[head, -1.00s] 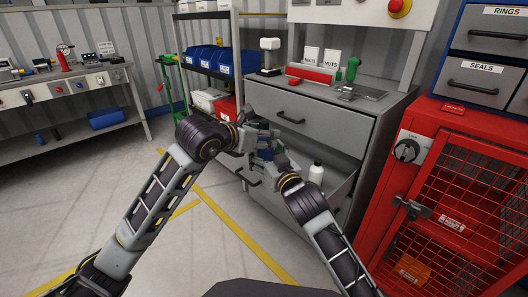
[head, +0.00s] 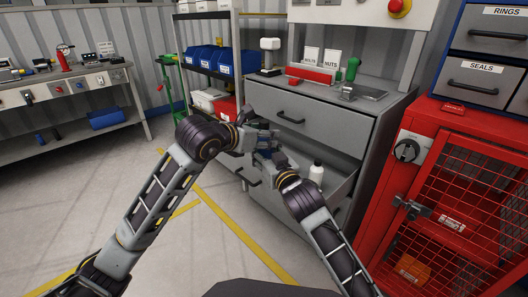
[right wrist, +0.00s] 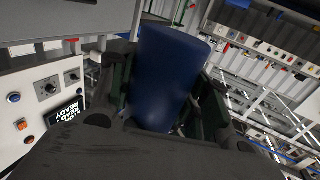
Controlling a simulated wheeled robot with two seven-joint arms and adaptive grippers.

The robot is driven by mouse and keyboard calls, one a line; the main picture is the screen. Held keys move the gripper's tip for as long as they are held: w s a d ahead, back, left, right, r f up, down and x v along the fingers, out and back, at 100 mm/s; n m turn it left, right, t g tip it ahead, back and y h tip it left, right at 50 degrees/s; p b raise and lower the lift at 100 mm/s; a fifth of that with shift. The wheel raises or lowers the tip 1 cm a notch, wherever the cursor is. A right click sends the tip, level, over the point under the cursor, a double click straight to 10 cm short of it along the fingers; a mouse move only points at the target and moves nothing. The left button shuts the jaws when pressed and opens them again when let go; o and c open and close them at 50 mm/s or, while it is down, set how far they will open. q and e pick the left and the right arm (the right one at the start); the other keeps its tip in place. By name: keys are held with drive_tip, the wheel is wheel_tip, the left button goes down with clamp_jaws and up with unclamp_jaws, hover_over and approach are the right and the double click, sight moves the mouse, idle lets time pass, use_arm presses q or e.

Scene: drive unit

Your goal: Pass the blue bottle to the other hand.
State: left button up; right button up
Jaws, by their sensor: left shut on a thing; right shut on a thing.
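The blue bottle (right wrist: 165,80) fills the middle of the right wrist view, standing between the two dark fingers of my right gripper (right wrist: 165,105). In the head view my left gripper (head: 262,127) and my right gripper (head: 266,151) meet in front of the grey cabinet, left gripper higher. Both are shut on the blue bottle, the right one below the left. In the head view the bottle is mostly hidden between the fingers. The left fingers do not show clearly in the right wrist view.
The grey cabinet (head: 312,122) stands just behind the grippers. Its lower drawer is open and holds a white bottle (head: 317,173), close to my right wrist. A red mesh cage (head: 450,190) is at the right. The floor at the left is clear.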

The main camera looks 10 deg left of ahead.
use_arm(q)
drive_tip(key=o, duration=1.3)
drive_tip(key=shift+s, duration=0.1)
drive_tip(key=v, duration=1.2)
